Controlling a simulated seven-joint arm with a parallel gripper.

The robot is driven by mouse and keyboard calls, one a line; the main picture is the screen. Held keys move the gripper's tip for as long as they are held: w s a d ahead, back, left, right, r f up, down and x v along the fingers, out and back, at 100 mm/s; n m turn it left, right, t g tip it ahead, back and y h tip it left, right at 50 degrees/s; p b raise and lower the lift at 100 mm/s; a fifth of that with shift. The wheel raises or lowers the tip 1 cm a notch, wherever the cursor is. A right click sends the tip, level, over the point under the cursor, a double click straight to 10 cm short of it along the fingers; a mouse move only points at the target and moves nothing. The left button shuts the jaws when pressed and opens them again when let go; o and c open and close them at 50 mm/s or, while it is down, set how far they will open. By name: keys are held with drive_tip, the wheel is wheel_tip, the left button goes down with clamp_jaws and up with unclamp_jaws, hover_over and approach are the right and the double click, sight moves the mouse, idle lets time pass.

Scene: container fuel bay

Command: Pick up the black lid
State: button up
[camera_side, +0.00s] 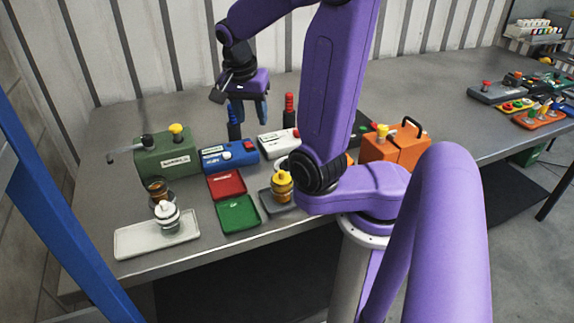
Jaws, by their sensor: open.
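I cannot make out a separate black lid with certainty. An amber jar (158,190) with a dark top stands at the left, just behind a pale jar with a white lid (167,216). A jar with a yellow lid (282,184) stands on a grey tray (277,203) near the middle. My gripper (248,118) is open, with its fingers pointing down, over the back of the table behind the blue box (229,156). It looks apart from the jars. My arm hides part of the table's middle.
A pale tray (128,241) lies front left, under the white-lidded jar. A red tray (227,185) and green tray (239,214) lie mid-table. A green box (166,157), white box (278,144) and orange case (397,150) stand behind. The back left is clear.

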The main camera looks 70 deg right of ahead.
drive_tip(key=s+d+m, duration=0.3)
drive_tip(key=s+m, duration=0.1)
drive_tip(key=shift+g, duration=0.3)
drive_tip(key=x, duration=1.1)
drive_tip(key=shift+s+d+f, duration=0.1)
drive_tip(key=shift+s+f, duration=0.1)
drive_tip(key=shift+f, duration=0.05)
drive_tip(key=shift+d+x, duration=0.15)
drive_tip(key=shift+x, duration=1.2)
drive_tip(key=shift+d+x, duration=0.1)
drive_tip(key=shift+x, duration=1.25)
drive_tip(key=shift+s+r, duration=0.1)
clamp_jaws()
